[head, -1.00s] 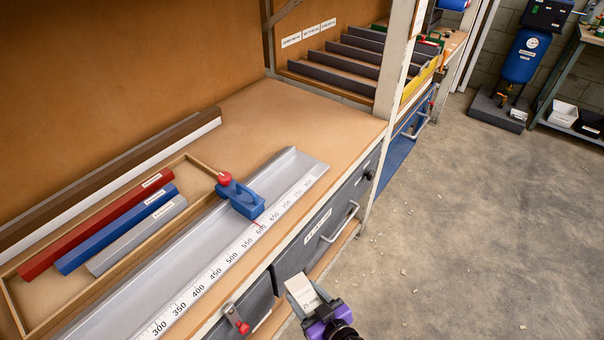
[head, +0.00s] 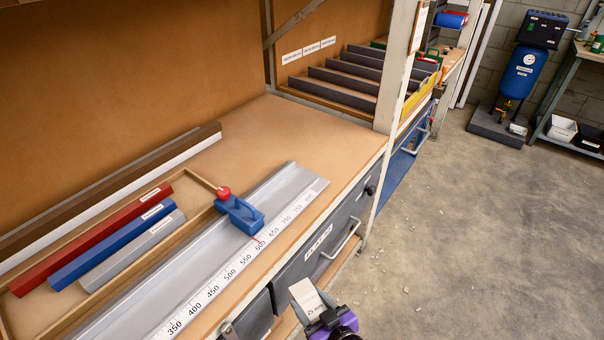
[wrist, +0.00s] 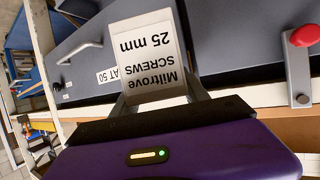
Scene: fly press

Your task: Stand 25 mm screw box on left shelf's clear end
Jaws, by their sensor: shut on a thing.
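The 25 mm screw box (head: 307,298) is white with a printed label. In the wrist view the same box (wrist: 150,52) reads "Miltrove SCREWS 25 mm", upside down in the picture. My gripper (head: 314,311) is shut on it. In the wrist view the fingers of my gripper (wrist: 160,98) flank the box's sides. The box is held in front of the grey drawer fronts, clear of the bench top. No shelf in view is marked as the left shelf, and I cannot tell which one it is.
A wooden bench (head: 300,128) carries a scaled metal fence (head: 195,272) with a blue stop (head: 240,214), and a tray of coloured bars (head: 115,232). A divided rack (head: 345,80) stands beyond a pale post (head: 400,70). Drawer handles (head: 342,240) stick out. Floor at right is open.

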